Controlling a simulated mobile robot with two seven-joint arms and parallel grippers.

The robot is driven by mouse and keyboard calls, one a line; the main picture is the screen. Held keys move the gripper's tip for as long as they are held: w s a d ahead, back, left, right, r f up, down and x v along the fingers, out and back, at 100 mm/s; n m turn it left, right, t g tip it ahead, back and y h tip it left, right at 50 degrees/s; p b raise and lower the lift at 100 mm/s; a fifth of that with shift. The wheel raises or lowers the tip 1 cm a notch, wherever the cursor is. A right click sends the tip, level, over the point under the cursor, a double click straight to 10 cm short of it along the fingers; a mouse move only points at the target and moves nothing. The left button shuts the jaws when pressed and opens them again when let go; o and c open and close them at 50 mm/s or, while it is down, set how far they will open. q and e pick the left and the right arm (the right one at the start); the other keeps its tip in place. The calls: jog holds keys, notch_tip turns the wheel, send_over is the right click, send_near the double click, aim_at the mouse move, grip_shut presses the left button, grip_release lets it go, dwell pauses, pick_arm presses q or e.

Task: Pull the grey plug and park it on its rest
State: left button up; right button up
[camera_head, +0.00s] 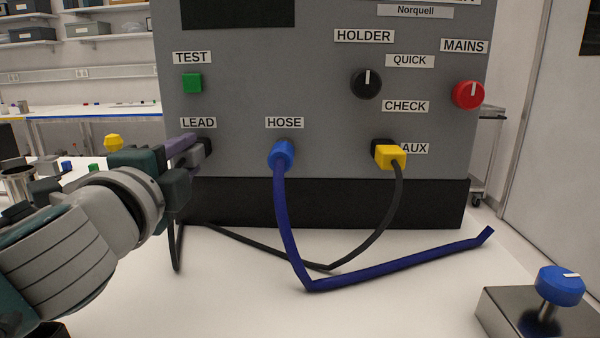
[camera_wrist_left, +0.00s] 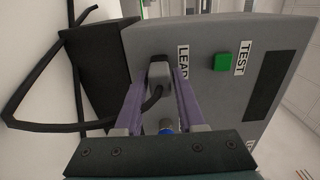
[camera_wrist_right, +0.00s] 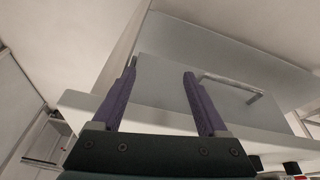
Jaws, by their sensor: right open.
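The grey plug (camera_head: 193,157) sits at the socket under the LEAD label on the grey cabinet (camera_head: 330,60). In the left wrist view the plug (camera_wrist_left: 158,74) lies between the purple fingers, with its dark cable curving down from it. My left gripper (camera_head: 184,150) is shut on the plug, and its hand hides part of it in the head view. My right gripper (camera_wrist_right: 160,85) is open and empty in its wrist view, facing a pale surface. I cannot make out a rest for the plug in these views.
A blue hose (camera_head: 288,230) runs from the HOSE port across the white tabletop. A yellow plug (camera_head: 388,155) with a dark cable is at AUX. A metal block with a blue knob (camera_head: 560,285) stands front right. The tabletop's front middle is clear.

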aim_at(183, 159)
pick_arm(q)
grip_shut()
dwell(0.8)
jog(key=shift+s, duration=0.15)
jog(key=shift+s, duration=0.15)
jog(key=shift+s+p, duration=0.55)
jog(key=shift+s, duration=0.7)
jog(key=shift+s+a+p, duration=0.1)
jog(key=shift+s+p, duration=0.2)
jog(key=shift+s, duration=1.15)
